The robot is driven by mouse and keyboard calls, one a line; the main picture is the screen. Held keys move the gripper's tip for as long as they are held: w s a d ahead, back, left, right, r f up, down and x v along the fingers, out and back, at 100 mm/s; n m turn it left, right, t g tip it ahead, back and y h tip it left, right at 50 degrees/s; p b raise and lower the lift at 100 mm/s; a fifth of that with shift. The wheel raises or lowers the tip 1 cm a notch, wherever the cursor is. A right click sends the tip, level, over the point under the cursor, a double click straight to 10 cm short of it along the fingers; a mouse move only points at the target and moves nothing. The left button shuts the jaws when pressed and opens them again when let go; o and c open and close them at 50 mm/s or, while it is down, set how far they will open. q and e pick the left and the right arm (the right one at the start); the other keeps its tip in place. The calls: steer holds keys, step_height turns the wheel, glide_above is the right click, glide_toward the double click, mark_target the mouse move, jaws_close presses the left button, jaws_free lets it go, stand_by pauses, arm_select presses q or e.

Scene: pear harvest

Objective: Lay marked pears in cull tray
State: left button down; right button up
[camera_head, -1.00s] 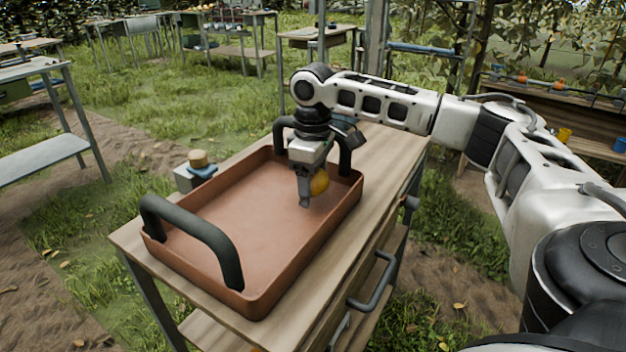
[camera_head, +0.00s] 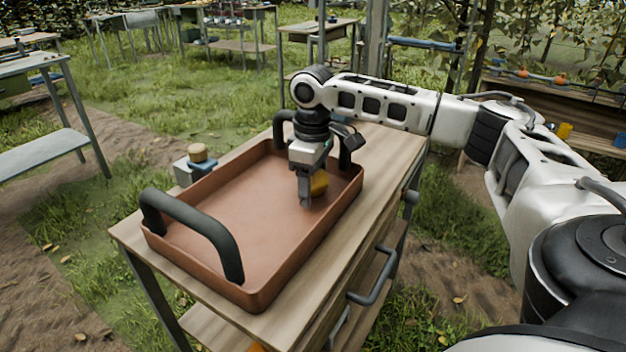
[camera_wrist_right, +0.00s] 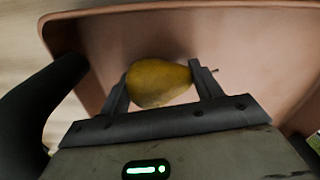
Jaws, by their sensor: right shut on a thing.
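The cull tray (camera_head: 225,238) is a copper-brown rectangular tray with two thick black handles on a wooden table. My right gripper (camera_head: 308,200) points down inside the tray, near its far right end. It is shut on a yellow pear (camera_head: 319,183), which shows partly behind the fingers. In the right wrist view the pear (camera_wrist_right: 158,82) lies sideways between the two fingers, its thin stem toward the right, over the tray floor (camera_wrist_right: 255,65). I cannot tell whether the pear touches the floor. No mark shows on its visible side. The rest of the tray is empty. My left gripper is not in view.
The wooden table (camera_head: 372,195) has a grey drawer handle on its near right side. A small grey block with a round wooden knob (camera_head: 197,153) stands beside the tray's left side. Other tables (camera_head: 30,70) stand back on the grass.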

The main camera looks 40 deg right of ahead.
steer(key=shift+f, duration=0.2)
steer(key=o, duration=1.1)
arm_select(q)
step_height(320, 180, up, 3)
steer(key=p, duration=0.2)
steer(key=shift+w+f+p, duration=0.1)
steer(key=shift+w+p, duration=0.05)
steer(key=shift+p, duration=0.15)
arm_select(e)
step_height(320, 180, up, 16)
